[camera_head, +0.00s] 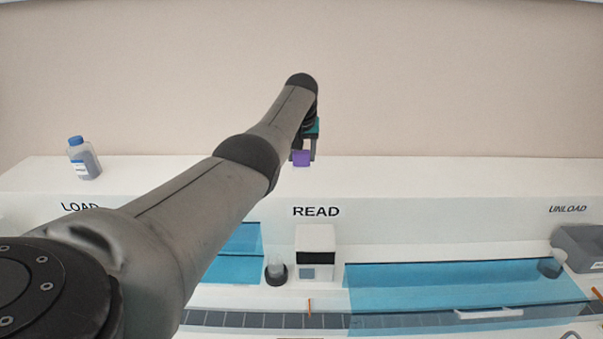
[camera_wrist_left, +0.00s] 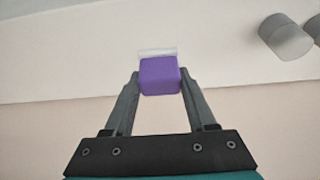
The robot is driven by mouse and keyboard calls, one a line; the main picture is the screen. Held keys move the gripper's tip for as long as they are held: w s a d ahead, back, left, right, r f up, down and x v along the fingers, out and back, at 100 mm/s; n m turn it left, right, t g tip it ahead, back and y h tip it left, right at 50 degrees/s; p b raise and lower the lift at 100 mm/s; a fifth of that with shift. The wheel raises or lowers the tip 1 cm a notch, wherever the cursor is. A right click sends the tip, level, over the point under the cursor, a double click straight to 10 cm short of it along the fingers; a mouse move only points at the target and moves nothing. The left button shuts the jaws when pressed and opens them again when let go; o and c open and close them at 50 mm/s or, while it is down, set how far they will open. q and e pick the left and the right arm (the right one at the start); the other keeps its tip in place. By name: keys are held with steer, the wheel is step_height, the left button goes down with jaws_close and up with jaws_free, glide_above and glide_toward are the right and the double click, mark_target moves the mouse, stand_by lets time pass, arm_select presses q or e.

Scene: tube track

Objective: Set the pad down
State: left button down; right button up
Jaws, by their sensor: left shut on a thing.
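The purple pad (camera_head: 301,158) is a small block in the head view, at the back edge of the white ledge above the READ label. My left gripper (camera_head: 303,153) is shut on it, and my arm hides part of the gripper from above. In the left wrist view the pad (camera_wrist_left: 160,76) sits between the two fingertips of the left gripper (camera_wrist_left: 160,82). A whitish strip shows just beyond the pad there. I cannot tell whether the pad touches the ledge. My right gripper is not in view.
A blue-capped bottle (camera_head: 84,158) stands on the white ledge (camera_head: 420,185) near LOAD. A white reader box (camera_head: 315,250) stands below READ, with blue covers (camera_head: 450,285) over the track. A grey bin (camera_head: 582,246) is at the right. The ledge around READ is clear.

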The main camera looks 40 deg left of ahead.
mark_target(302, 166)
arm_select(q)
steer(key=shift+f+b, duration=0.7)
steer(key=shift+f, duration=1.8)
steer(key=shift+f, duration=0.2)
steer(key=shift+c, duration=1.1)
jaws_free()
steer(key=shift+r, duration=0.15)
steer(key=shift+p+v, duration=1.2)
steer(key=shift+p, duration=0.05)
steer(key=shift+p+v, duration=0.55)
steer(key=shift+v, duration=0.2)
steer(key=p+v, duration=0.1)
steer(key=v, duration=0.7)
steer(key=shift+p, duration=0.35)
